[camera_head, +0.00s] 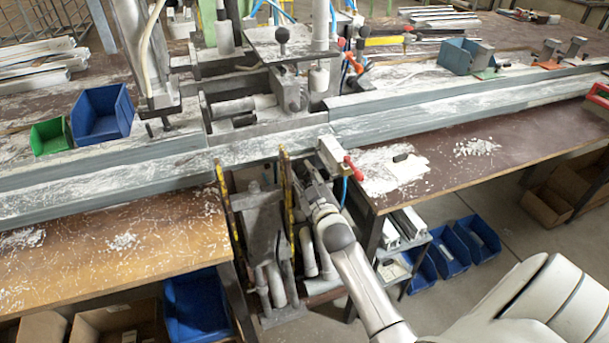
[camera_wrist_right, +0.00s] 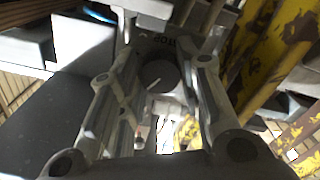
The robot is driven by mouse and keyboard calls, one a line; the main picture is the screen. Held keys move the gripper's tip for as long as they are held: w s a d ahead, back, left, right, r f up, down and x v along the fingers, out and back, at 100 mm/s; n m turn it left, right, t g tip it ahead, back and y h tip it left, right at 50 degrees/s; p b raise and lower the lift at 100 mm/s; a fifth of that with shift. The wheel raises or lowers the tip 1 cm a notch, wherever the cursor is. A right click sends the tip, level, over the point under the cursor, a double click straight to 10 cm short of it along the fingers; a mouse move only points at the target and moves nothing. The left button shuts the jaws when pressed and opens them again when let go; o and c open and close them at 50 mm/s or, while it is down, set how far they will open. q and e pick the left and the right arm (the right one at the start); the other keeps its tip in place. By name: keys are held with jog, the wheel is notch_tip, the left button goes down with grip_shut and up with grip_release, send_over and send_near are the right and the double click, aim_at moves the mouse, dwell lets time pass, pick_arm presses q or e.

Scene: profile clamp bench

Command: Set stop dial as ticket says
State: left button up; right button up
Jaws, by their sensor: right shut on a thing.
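My right gripper (camera_head: 305,178) reaches in from the lower right to the front of the bench, beside the yellow-edged machine frame. In the right wrist view, its two fingers (camera_wrist_right: 160,95) are closed around the dark round stop dial (camera_wrist_right: 158,75). A pale pointer line shows on the dial's face. Part of a label (camera_wrist_right: 160,41) shows above the dial, too small and cut off to read surely. In the head view the dial is hidden behind my gripper. I cannot make out a readable ticket. My left gripper is not in view.
A grey box with a red lever (camera_head: 353,168) sits just right of my gripper. The yellow-edged frame (camera_head: 289,195) is close on its left. A long grey profile rail (camera_head: 270,150) crosses the bench behind. Blue bins (camera_head: 478,238) stand on the floor at right.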

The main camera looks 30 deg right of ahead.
dwell(0.4)
jog(key=o, duration=0.8)
jog(key=shift+c, duration=0.2)
jog(key=shift+s, duration=0.1)
jog(key=v, duration=1.1)
jog(key=shift+s+a, duration=0.2)
jog(key=shift+s, duration=0.2)
